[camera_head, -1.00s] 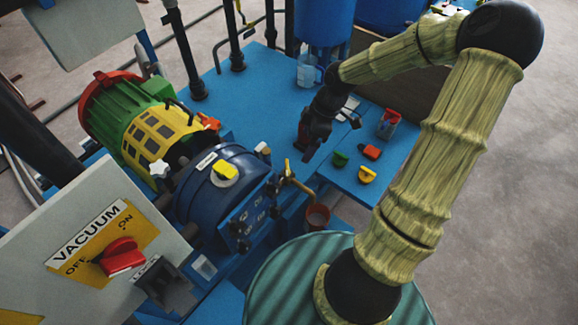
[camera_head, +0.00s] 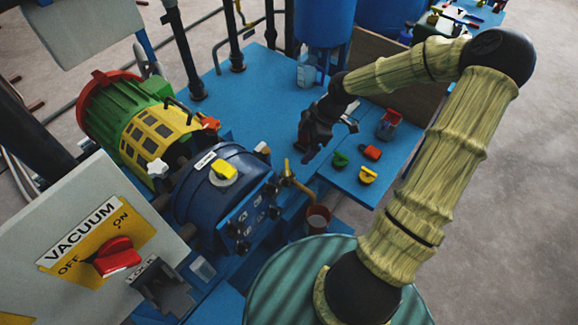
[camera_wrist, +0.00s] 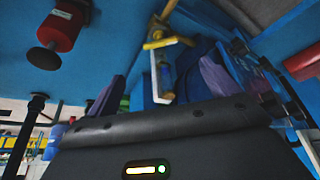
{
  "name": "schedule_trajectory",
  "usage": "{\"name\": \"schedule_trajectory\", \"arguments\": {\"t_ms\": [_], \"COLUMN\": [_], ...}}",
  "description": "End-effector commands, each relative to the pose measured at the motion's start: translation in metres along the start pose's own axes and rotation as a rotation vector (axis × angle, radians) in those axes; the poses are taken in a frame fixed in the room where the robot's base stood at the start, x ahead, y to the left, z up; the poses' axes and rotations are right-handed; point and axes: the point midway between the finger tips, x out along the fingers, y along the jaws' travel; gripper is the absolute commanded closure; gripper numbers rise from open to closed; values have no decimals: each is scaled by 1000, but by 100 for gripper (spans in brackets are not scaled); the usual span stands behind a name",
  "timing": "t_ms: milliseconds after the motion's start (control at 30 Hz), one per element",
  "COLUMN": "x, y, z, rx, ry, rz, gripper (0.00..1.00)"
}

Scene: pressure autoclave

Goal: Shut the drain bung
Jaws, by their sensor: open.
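A brass drain fitting (camera_head: 287,172) sticks out beside the blue vessel's bolted end, above a small reddish-brown cup (camera_head: 318,217). I take this fitting to be the drain bung; whether it is open or shut is too small to tell. In the wrist view a yellow-brass fitting (camera_wrist: 160,40) with a pale lever-like part lies ahead between my fingers; it looks like the same drain. My gripper (camera_head: 306,155) is over the blue deck, behind and right of the fitting, apart from it. In the wrist view my gripper (camera_wrist: 162,76) is open, with nothing held.
The blue vessel (camera_head: 212,185) stands left. A clear bottle (camera_head: 306,70) stands behind.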

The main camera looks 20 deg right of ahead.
Motion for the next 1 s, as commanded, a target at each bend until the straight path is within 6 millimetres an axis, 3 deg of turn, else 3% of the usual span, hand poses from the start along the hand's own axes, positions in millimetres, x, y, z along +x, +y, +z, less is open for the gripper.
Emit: {"name": "schedule_trajectory", "arguments": {"t_ms": [100, 600, 767, 1000], "x": [25, 110, 123, 125], "y": [-1, 0, 0, 0], "z": [0, 0, 0, 0], "rx": [-2, -1, 0, 1], "ry": [1, -1, -1, -1], "rz": [-4, -2, 0, 1], "gripper": [13, 13, 13, 13]}}
